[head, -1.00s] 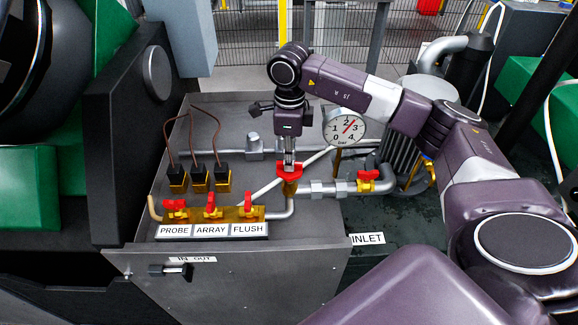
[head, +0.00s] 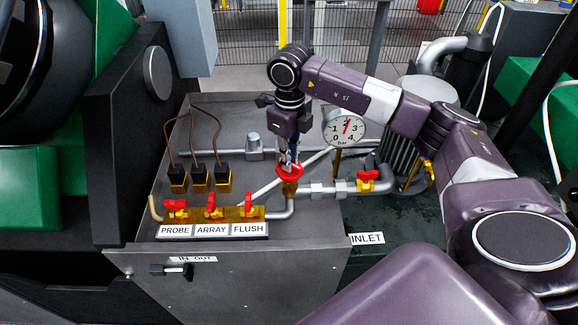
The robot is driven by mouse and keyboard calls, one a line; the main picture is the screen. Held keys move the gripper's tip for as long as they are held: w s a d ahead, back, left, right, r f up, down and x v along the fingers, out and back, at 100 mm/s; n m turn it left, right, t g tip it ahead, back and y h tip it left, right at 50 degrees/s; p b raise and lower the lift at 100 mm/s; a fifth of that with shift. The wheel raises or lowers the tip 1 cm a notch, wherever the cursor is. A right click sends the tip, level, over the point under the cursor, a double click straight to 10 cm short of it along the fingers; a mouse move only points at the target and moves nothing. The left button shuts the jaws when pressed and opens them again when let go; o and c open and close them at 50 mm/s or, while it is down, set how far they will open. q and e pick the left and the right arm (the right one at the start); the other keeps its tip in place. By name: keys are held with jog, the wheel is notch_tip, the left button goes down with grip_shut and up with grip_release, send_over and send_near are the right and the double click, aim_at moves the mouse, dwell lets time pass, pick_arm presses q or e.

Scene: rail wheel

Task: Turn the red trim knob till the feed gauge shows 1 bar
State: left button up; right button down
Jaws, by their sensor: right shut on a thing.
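The red trim knob (head: 289,173) sits on a brass fitting in the pipework, in the middle of the head view. My right gripper (head: 289,158) points down from above and is shut on the knob, with its fingers hiding the knob's middle. The round white feed gauge (head: 344,127) stands just right of the gripper, marked in bar. Its red needle points up and slightly right, at about 2. My left gripper is not in view.
Red-handled valves stand above the PROBE (head: 175,231), ARRAY and FLUSH labels. Another red-handled valve (head: 367,181) is on the inlet pipe to the right. Three black connectors (head: 200,173) with brown leads stand left of the gripper.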

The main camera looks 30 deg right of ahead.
jog(key=m, duration=0.3)
dwell(0.4)
jog(key=m+p, duration=0.1)
jog(key=m, duration=0.3)
jog(key=shift+m, duration=0.3)
